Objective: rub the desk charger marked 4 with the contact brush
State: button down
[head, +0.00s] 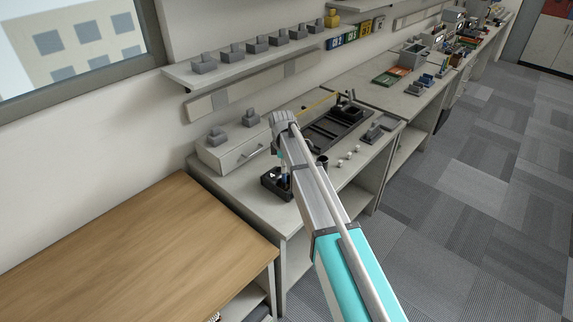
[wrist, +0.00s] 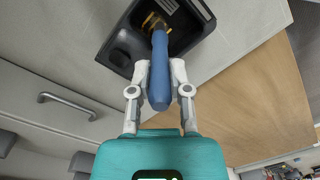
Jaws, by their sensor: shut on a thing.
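My gripper (wrist: 159,72) is shut on the contact brush (wrist: 159,88), its fingers on either side of the blue handle. The brush's brass-coloured tip (wrist: 153,20) is over the pocket of the black desk charger (wrist: 118,52); I cannot tell whether it touches. In the head view the charger (head: 270,186) sits near the front left of the grey desk, with a small white mark that is too small to read surely. My arm hides part of the charger and most of the gripper there.
A drawer unit (head: 218,155) with grey chargers on top stands behind the charger. A black tray (head: 335,128), a dark cup (head: 322,161) and several small white pieces lie to the right. A wooden table (head: 130,250) is at the left, mostly bare. A shelf (head: 255,58) runs above.

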jog(key=shift+s+a, duration=0.55)
jog(key=shift+s, duration=0.15)
jog(key=shift+r, duration=0.1)
notch_tip(320, 180, up, 6)
jog(key=p, duration=0.6)
jog(key=shift+w+a, duration=0.1)
dwell(0.4)
notch_tip(320, 180, up, 3)
jog(key=p, duration=0.3)
jog(key=shift+a, duration=0.1)
dwell(0.7)
